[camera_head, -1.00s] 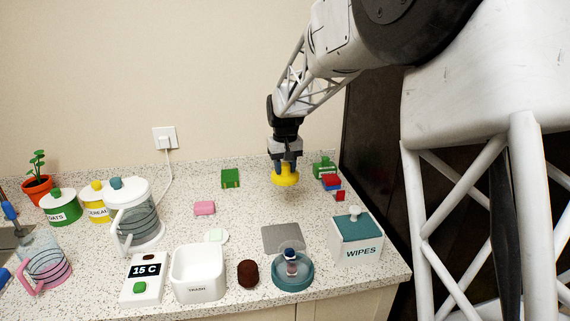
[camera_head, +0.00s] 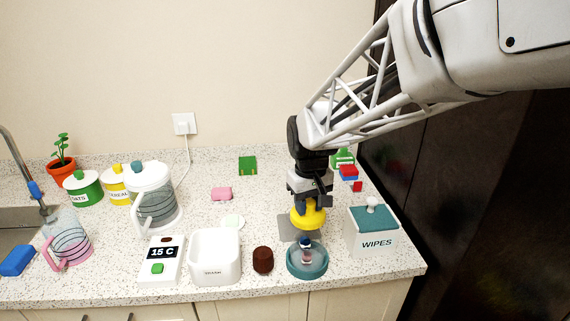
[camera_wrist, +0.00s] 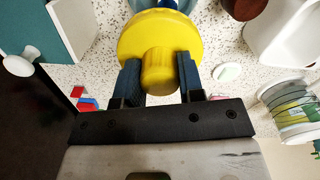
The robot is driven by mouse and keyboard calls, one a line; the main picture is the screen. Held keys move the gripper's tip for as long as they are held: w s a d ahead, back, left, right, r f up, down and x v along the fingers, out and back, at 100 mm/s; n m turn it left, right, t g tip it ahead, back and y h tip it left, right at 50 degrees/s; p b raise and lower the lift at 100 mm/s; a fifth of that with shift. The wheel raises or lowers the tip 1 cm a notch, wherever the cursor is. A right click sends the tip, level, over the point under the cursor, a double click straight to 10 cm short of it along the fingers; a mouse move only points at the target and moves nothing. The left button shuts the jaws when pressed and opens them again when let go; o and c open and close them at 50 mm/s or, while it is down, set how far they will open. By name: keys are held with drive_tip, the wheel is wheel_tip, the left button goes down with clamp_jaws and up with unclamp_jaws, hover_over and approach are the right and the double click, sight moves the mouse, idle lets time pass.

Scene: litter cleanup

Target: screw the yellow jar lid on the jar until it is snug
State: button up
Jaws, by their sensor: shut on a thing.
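My gripper (camera_head: 309,205) is shut on the knob of the yellow jar lid (camera_head: 308,219), holding it in the air. In the wrist view the lid (camera_wrist: 160,32) fills the top centre, its knob between my gripper's two dark blue fingers (camera_wrist: 160,75). The jar (camera_head: 306,244) appears to be the small clear vessel with dark contents in a round teal holder (camera_head: 307,262) near the counter's front edge. In the head view the lid is above and slightly behind it, apparently apart from it. The lid partly hides the jar in the wrist view.
A white trash bin (camera_head: 215,257) and a brown lump (camera_head: 263,260) stand left of the holder. A wipes box (camera_head: 373,232) stands close on the right. A grey plate (camera_head: 287,228) lies behind the holder. A pitcher (camera_head: 154,198) and a scale (camera_head: 161,262) are further left.

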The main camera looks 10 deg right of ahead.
sight(310, 219)
drive_tip(key=shift+s+a+f, duration=0.1)
drive_tip(key=shift+s+f, duration=0.05)
drive_tip(key=shift+s, duration=0.55)
drive_tip(key=shift+s+f, duration=0.1)
drive_tip(key=shift+s, duration=0.6)
drive_tip(key=shift+f, duration=0.2)
drive_tip(key=shift+f, duration=1.4)
drive_tip(key=shift+f, duration=0.85)
idle(0.5)
